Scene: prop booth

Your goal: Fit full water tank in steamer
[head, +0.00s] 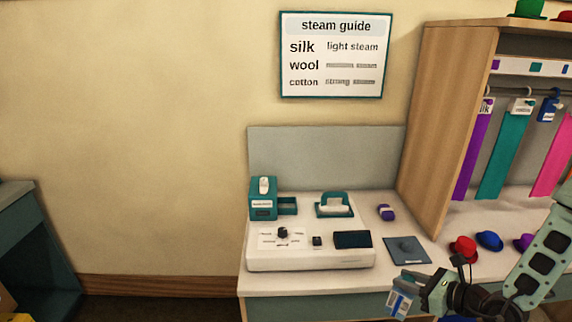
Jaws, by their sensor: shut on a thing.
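The steamer (310,257) is a wide white unit with a dial and a dark panel, standing on the counter in the head view. A teal box with a white cap and a label (262,208) stands at its back left, beside a small teal open-topped bay (288,206). A teal handled piece (333,205) sits at its back right. My gripper (411,284) is at the bottom right, in front of the counter, shut on a small blue and white box (399,303). The box hangs tilted, apart from the steamer. I cannot tell whether it is a water tank or how full it is.
A dark flat plate (407,250) and a purple roll (387,212) lie right of the steamer. Red (463,247) and blue (489,240) hats lie farther right, near my arm. A wooden wardrobe (455,110) with hanging cloths bounds the right.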

